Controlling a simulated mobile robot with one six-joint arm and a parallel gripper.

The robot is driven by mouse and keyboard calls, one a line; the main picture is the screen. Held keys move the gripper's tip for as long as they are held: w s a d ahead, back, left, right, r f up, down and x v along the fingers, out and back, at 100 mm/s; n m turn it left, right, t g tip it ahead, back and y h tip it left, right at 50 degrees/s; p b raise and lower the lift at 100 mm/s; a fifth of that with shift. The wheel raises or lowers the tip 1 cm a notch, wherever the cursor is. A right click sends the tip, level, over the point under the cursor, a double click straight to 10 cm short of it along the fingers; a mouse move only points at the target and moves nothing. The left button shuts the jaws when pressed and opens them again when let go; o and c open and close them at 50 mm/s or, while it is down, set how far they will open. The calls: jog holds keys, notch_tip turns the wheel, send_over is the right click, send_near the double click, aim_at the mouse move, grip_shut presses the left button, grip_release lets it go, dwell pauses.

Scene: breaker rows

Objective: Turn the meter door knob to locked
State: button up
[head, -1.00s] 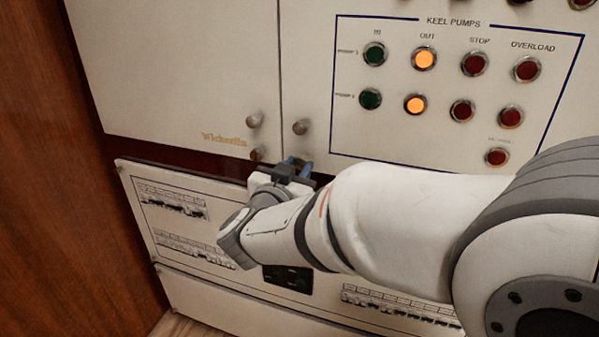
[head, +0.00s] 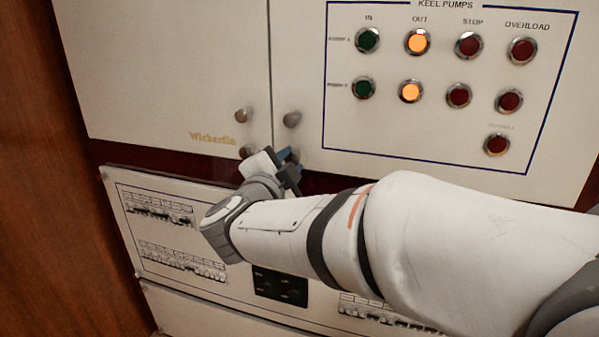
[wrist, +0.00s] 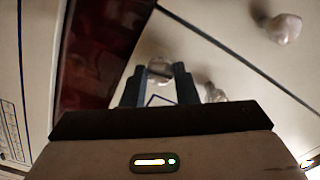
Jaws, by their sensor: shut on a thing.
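My gripper (head: 285,160) is at the lower left corner of the right-hand white door (head: 305,80), the one with the KEEL PUMPS panel. In the wrist view its two dark fingers (wrist: 158,85) are on either side of a rounded metallic knob (wrist: 160,70), shut on it. In the head view the gripper hides most of that knob. No label shows that names the meter door or the locked position.
Another knob (head: 292,119) sits just above on the same door. Two more knobs, upper (head: 241,115) and lower (head: 247,151), are on the left door across the seam. A breaker panel (head: 120,215) lies below, and a wooden wall (head: 45,200) stands at left.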

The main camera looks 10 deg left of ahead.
jog(key=shift+m+b, duration=0.4)
jog(key=shift+m, duration=0.3)
jog(key=o, duration=1)
jog(key=shift+s, duration=0.1)
jog(key=s, duration=0.2)
jog(key=s+p, duration=0.1)
jog(key=s, duration=0.4)
jog(key=shift+s+a, duration=0.3)
